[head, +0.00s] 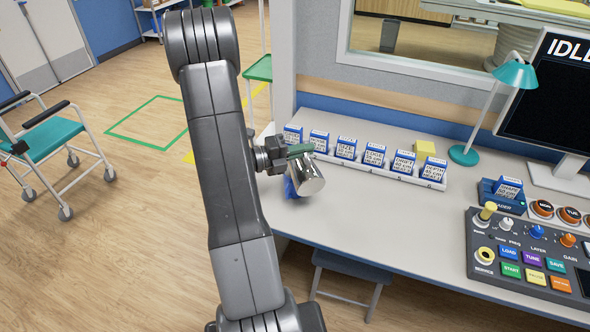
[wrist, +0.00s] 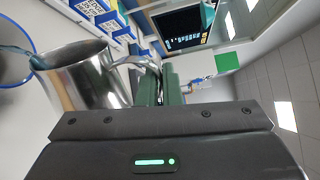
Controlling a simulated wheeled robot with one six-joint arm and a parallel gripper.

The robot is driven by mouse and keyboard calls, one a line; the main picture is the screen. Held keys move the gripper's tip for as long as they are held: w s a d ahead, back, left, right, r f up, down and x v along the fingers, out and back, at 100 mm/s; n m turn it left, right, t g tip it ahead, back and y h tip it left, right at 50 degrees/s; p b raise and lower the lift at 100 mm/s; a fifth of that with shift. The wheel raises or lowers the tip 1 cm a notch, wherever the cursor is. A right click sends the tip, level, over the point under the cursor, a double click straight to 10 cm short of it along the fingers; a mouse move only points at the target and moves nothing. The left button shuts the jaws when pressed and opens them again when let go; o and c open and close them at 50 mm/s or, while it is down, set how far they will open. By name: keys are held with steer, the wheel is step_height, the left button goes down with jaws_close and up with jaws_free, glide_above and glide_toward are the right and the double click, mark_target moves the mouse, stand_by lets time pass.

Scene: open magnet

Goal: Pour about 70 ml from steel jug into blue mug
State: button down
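The steel jug (head: 308,176) is held tilted above the desk by my gripper (head: 298,150). In the wrist view the green fingers (wrist: 160,86) are closed on the handle of the jug (wrist: 95,78). The blue mug (head: 290,188) is beneath and behind the jug, mostly hidden by it in the head view. In the wrist view the mug's blue rim (wrist: 33,38) shows at the left edge, beside the jug's spout. A thin bluish streak runs from the spout toward the mug's inside and looks like liquid. The level in the mug cannot be seen.
A rack of labelled blue-and-white boxes (head: 374,155) stands just behind the jug. A teal lamp (head: 464,154), a monitor (head: 548,95) and a control panel (head: 530,262) are to the right. The desk front (head: 390,215) is clear.

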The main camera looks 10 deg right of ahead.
mark_target(312, 179)
steer(key=shift+s+f+b, duration=0.15)
steer(key=shift+f+b, duration=0.2)
steer(key=shift+b, duration=0.35)
steer(key=s+b, duration=0.1)
steer(key=s+f+m+b, duration=0.1)
steer(key=b, duration=0.1)
steer(key=s+m+b, duration=0.1)
steer(key=b, duration=0.1)
steer(key=shift+s+d+f, duration=0.1)
steer(key=shift+d+f, duration=0.05)
steer(key=shift+d, duration=0.1)
steer(key=shift+s+m, duration=0.2)
steer(key=shift+m, duration=0.1)
steer(key=s+f+m+b, duration=0.1)
steer(key=f+m+b, duration=0.1)
steer(key=b, duration=0.1)
steer(key=shift+s+d+b, duration=0.1)
steer(key=shift+s+b, duration=0.25)
steer(key=shift+b, duration=0.05)
steer(key=shift+s+f+m+b, duration=0.3)
steer(key=shift+m+b, duration=0.25)
steer(key=shift+m, duration=0.05)
